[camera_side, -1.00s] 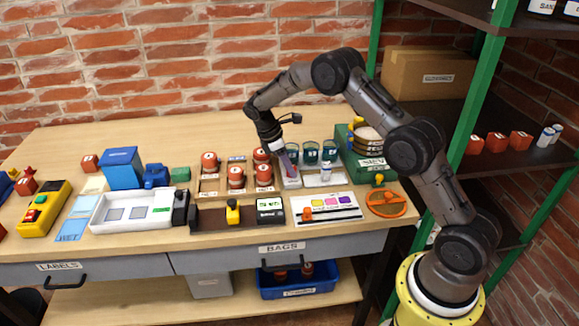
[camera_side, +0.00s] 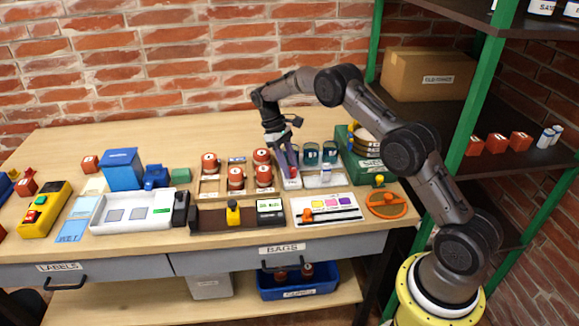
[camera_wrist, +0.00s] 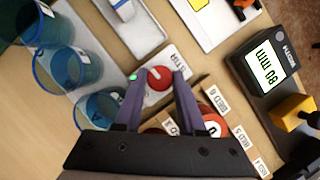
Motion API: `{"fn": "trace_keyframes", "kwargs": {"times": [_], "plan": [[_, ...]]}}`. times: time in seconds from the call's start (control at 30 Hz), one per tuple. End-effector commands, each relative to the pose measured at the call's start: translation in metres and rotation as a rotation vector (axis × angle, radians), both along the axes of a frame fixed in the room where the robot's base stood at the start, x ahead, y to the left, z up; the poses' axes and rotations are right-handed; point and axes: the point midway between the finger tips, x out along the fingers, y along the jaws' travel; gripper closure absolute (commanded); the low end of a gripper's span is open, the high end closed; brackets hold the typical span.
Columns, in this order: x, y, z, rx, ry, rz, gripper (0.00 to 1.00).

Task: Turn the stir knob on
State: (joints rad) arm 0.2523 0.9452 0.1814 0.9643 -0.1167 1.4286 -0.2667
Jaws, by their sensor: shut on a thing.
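The stir knob (camera_wrist: 159,78) is a round red knob on a white base labelled STIR (camera_wrist: 180,58). My gripper (camera_wrist: 160,80) has its two purple fingers shut on the knob, one on each side. A small bright green spot (camera_wrist: 133,77) shows beside the left fingertip. In the side view my gripper (camera_side: 291,170) reaches down, tilted, onto the small white stir base (camera_side: 291,184) in front of the teal cups. The fingers hide most of the knob there, and I cannot clearly read its pointer direction.
Teal cups (camera_side: 311,153) stand close behind my gripper. A wooden rack with red-capped jars (camera_side: 236,177) is to the left. A green box (camera_side: 356,163) stands right.

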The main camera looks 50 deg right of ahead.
Motion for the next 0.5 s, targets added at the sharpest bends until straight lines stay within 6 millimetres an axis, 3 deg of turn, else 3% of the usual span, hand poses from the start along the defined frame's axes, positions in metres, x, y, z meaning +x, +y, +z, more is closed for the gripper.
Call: {"fn": "trace_keyframes", "kwargs": {"times": [0.5], "plan": [[0.0006,-0.0003,0.0013,0.000,-0.002,-0.071,1.00]]}}
